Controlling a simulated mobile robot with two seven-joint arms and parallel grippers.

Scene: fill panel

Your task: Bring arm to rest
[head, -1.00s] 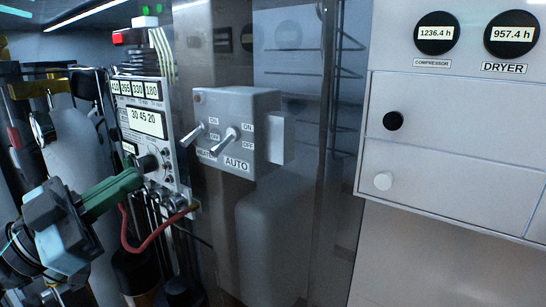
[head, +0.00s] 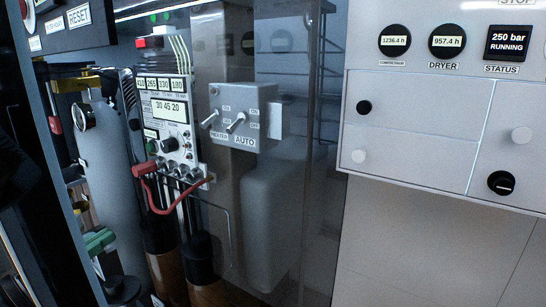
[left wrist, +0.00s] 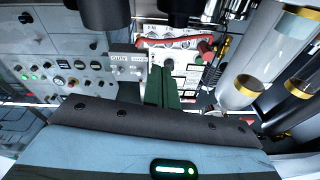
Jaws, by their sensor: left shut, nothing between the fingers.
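My left gripper (head: 98,240) shows at the lower left of the head view, its green fingers low and apart from the control box (head: 165,125). In the left wrist view its green fingers (left wrist: 165,88) are together, with nothing between them. The control box has lit number displays, a knob and a red cable (head: 158,208) at its lower edge. It also shows beyond the fingers in the left wrist view (left wrist: 182,60). My right gripper is in neither view.
A grey switch box (head: 243,115) with two toggles sits right of the control box. A white panel (head: 415,140) with round gauges and a status display fills the right. A grey cylinder (head: 105,165) with a gauge stands at the left, near my gripper.

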